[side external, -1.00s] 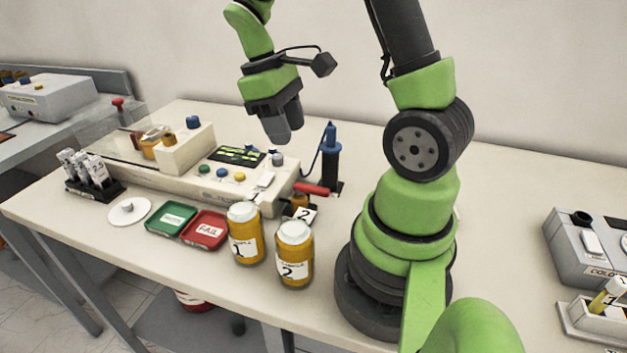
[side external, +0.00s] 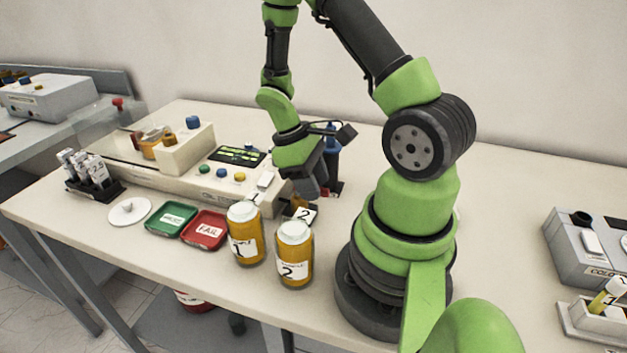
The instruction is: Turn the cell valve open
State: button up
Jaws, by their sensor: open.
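The cell valve is at the right end of the cream instrument, with its brass body (side external: 298,203) low beside the tag marked 2. Its red lever (side external: 331,193) is mostly hidden behind my gripper, and only a small red bit shows at the right. My gripper (side external: 312,192) points down over the lever, its dark fingers at the lever's height. The jaws are open. I cannot tell whether the fingers stand around the lever or touch it.
Two amber sample bottles (side external: 245,240) (side external: 294,262) stand in front of the valve. A blue-topped black post (side external: 331,160) stands close behind my gripper. The cream instrument (side external: 190,175) lies to the left, with green (side external: 170,219) and red (side external: 205,230) trays before it.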

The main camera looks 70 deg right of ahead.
jog(key=shift+c, duration=0.2)
grip_shut()
jog(key=shift+m, duration=0.3)
jog(key=m, duration=0.1)
jog(key=a+m+y, duration=0.1)
jog(key=m, duration=0.1)
jog(key=shift+m+y, duration=0.3)
jog(key=m, duration=0.1)
jog(key=m+y, duration=0.1)
jog(key=m, duration=0.1)
jog(key=a+m+t, duration=0.1)
jog(key=shift+w+m, duration=0.3)
jog(key=shift+w, duration=0.05)
jog(key=m, duration=0.1)
jog(key=m+t+y, duration=0.1)
jog(key=m, duration=0.1)
jog(key=w+m, duration=0.1)
jog(key=shift+a+t+y, duration=0.3)
jog(key=shift+w+a+m+t, duration=0.1)
jog(key=shift+w+m+t, duration=0.15)
jog(key=shift+m, duration=0.6)
jog(key=shift+w+m+t, duration=0.1)
jog(key=shift+m+t, duration=0.25)
jog(key=shift+m, duration=0.45)
jog(key=shift+w+a+m+t, duration=0.1)
jog(key=shift+w+m+t, duration=0.15)
jog(key=shift+m, duration=0.6)
